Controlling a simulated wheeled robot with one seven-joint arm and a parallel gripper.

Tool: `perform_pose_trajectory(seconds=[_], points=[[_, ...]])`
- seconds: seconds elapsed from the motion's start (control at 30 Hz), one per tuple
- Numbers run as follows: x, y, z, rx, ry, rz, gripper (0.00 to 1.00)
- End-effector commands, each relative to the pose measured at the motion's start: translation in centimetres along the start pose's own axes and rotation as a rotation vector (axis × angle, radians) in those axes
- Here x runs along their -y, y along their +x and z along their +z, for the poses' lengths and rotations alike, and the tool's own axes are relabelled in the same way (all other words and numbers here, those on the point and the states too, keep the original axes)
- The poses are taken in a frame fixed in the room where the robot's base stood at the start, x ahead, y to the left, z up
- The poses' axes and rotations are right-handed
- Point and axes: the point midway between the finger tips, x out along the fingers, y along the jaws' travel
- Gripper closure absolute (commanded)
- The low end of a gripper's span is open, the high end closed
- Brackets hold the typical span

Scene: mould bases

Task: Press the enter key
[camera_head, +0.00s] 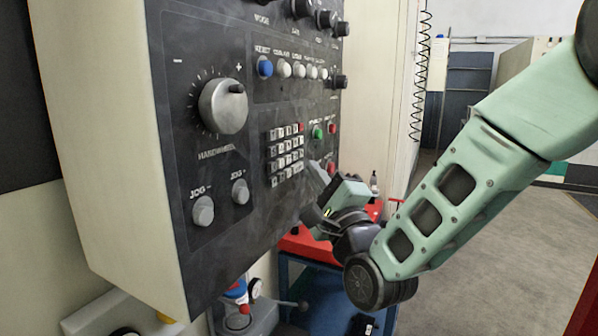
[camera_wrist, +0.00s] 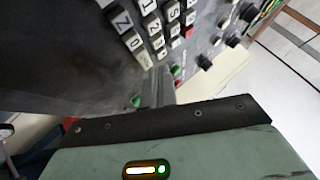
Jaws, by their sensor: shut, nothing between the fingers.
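The keypad (camera_head: 285,154) is a block of white keys on the dark control panel, with a red key (camera_head: 300,127) at its upper right corner. The wrist view shows the white keys (camera_wrist: 152,24) close up. I cannot tell which key is enter; the legends are too small or cut off. My gripper (camera_head: 317,173) is shut and empty, in front of the panel by the keypad's lower right. In the wrist view the grey fingers (camera_wrist: 159,86) point toward the lower keys. I cannot tell whether the tips touch the panel.
A green button (camera_head: 318,131) and a red button (camera_head: 332,128) sit right of the keypad. The handwheel (camera_head: 223,105) and two jog buttons (camera_head: 203,211) stick out at the left. A red-topped blue cart (camera_head: 318,249) stands below. Open floor lies to the right.

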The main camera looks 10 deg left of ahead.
Motion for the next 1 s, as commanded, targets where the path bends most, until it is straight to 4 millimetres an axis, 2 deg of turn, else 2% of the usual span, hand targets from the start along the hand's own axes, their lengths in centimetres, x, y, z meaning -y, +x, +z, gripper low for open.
perform_pose_trajectory(seconds=[0.43, 1.0], points=[[0.2, -0.5, -0.4, 0.0, 0.0, 0.0, 1.0], [2.6, -3.7, -2.7, -0.001, 0.0, 0.0, 1.0]])
